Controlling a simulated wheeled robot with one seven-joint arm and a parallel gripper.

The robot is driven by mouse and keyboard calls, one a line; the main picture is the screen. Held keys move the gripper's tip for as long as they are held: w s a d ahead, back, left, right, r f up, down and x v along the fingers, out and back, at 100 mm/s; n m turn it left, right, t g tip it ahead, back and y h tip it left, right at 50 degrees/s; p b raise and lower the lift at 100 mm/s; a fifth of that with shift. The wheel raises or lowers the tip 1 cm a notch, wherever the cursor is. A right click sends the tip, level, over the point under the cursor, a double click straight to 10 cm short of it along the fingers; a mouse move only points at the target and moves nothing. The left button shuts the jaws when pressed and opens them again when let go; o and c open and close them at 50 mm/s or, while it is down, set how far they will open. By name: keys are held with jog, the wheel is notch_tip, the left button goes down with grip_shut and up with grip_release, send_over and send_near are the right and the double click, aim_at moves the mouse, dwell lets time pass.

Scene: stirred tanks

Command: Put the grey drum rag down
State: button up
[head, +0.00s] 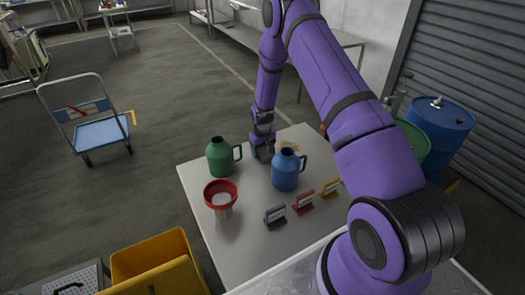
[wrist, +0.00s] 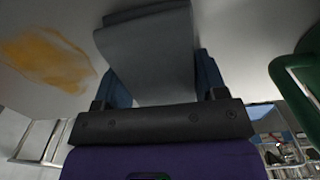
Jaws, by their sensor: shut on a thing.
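The grey drum rag (wrist: 155,55) hangs between the two blue fingers of my gripper (wrist: 160,75) in the wrist view. The gripper is shut on it. In the head view my gripper (head: 262,153) points down over the far part of the grey table (head: 240,243), between the green jug (head: 220,157) and the blue jug (head: 285,170). The rag cannot be made out there. I cannot tell whether it touches the tabletop. A yellow-orange stain (wrist: 47,60) lies on the table beside the rag; it also shows in the head view (head: 291,146).
A red funnel (head: 220,190) stands at the table's left. A yellow bin (head: 155,262) is at lower left. Blue (head: 440,125) and green drums stand at right.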

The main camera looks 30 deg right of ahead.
jog(key=shift+f, duration=0.25)
